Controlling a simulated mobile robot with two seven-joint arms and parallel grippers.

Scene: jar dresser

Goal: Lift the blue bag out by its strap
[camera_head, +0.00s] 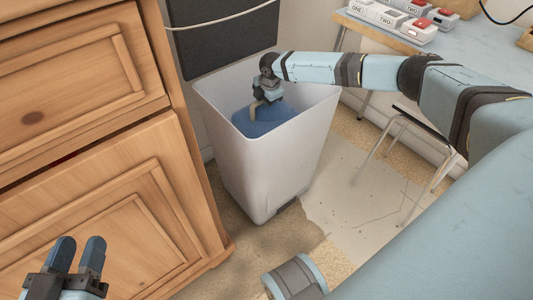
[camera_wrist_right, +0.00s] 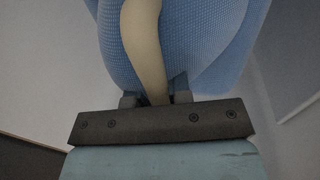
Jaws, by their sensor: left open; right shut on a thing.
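The blue bag (camera_head: 262,117) is inside the tall white bin (camera_head: 263,165), below the rim, in the head view. Its woven blue side (camera_wrist_right: 205,50) fills much of the right wrist view. The tan strap (camera_wrist_right: 145,45) runs down between the fingers of my right gripper (camera_wrist_right: 153,100). In the head view my right gripper (camera_head: 266,98) points down inside the bin's opening, shut on the strap just above the bag. My left gripper (camera_head: 76,258) is open and empty at the lower left, in front of the wooden dresser. The bag's underside is hidden by the bin.
The wooden dresser (camera_head: 75,100) stands close on the bin's left. A dark panel (camera_head: 225,40) is behind the bin. A table (camera_head: 470,55) with labelled boxes and a metal-legged stool (camera_head: 410,125) are to the right. Floor in front is clear.

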